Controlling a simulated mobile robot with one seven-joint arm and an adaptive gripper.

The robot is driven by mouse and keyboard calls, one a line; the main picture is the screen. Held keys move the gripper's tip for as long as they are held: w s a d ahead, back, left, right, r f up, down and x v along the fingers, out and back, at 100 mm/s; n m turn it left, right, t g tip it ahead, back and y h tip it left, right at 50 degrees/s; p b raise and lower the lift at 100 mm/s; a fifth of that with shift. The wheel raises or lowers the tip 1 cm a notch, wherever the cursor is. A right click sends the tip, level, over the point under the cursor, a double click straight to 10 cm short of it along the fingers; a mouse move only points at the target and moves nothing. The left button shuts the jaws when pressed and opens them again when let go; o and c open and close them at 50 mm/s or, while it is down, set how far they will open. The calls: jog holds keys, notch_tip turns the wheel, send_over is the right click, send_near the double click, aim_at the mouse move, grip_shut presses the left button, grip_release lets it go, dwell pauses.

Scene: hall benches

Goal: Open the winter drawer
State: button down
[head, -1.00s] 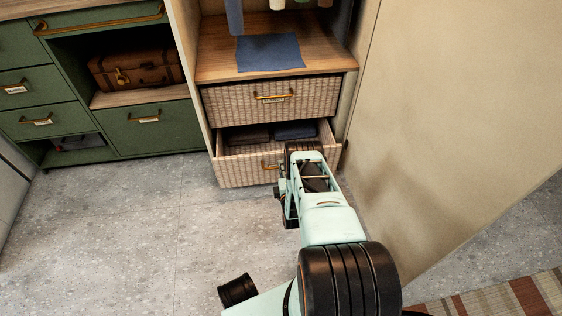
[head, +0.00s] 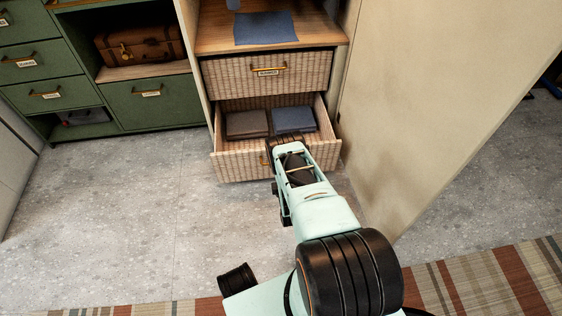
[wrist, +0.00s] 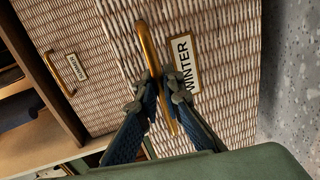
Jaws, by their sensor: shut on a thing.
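The winter drawer (head: 230,166) is a woven wicker drawer, the lower of two in the wardrobe. It is pulled well out, and a brown folded cloth (head: 247,124) and a blue folded cloth (head: 293,120) lie inside. In the wrist view its front carries a white WINTER label (wrist: 185,63) beside a brass handle (wrist: 150,45). My gripper (wrist: 164,88) is shut on this handle, with one finger on each side of the bar. In the head view my arm hides the fingertips and part of the drawer front.
The upper wicker drawer (head: 300,78) is shut, with a blue cloth (head: 265,28) on the shelf above. A beige door panel (head: 410,110) stands close on the right. Green cabinets (head: 150,105) are at left. Grey floor (head: 120,220) is open, with a striped rug (head: 470,270) in front.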

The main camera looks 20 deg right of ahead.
jog(key=shift+s+a, duration=0.1)
jog(key=shift+s, duration=0.15)
jog(key=c, duration=2.1)
grip_release()
